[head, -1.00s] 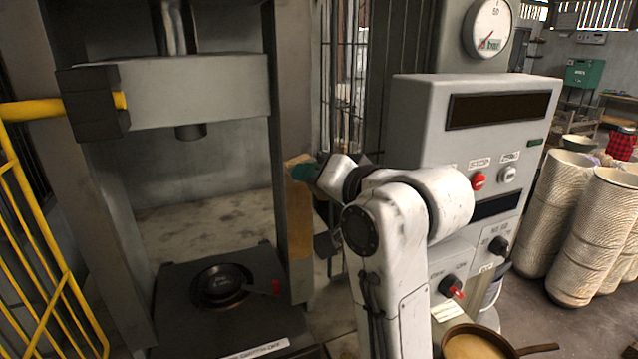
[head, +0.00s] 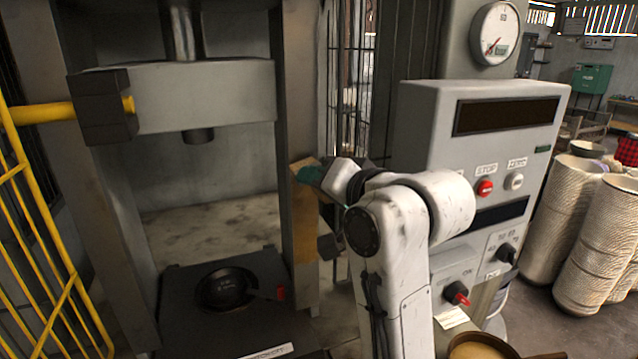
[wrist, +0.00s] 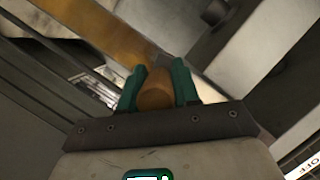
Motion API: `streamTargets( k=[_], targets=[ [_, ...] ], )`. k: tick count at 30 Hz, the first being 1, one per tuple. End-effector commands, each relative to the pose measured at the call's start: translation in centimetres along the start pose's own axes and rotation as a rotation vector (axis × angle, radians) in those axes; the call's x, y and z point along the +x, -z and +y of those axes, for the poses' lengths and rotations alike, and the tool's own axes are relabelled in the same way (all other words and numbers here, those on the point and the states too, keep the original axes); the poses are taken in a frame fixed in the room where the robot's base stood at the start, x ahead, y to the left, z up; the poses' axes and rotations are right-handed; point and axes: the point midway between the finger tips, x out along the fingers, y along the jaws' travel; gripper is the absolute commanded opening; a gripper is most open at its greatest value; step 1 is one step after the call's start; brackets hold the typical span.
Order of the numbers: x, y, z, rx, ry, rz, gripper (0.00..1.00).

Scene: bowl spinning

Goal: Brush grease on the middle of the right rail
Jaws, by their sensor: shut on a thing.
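The right rail (head: 304,228) is a tan-yellow strip on the inner face of the press's right column. It shows as a broad diagonal band in the wrist view (wrist: 112,34). My gripper (head: 308,173) has green fingers and is at the rail's upper part in the head view. In the wrist view its fingers are shut on a brown, rounded wooden piece, seemingly the brush's handle (wrist: 157,92). The bristles are hidden, so I cannot tell whether they touch the rail.
The press bed (head: 185,310) holds a dark round pan (head: 226,288). A yellow gate (head: 35,240) stands at left. The grey control box (head: 470,150) is close to my arm's right. A tan bowl (head: 478,348) is at the bottom right.

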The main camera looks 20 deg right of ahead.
Motion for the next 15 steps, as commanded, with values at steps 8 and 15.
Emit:
streamTargets(
  k=[8,15],
  targets=[
    [0.47,0.24,-0.03,0.0,0.001,0.001,0.0],
    [0.87,0.39,-0.03,0.0,0.001,0.002,0.0]
  ],
)
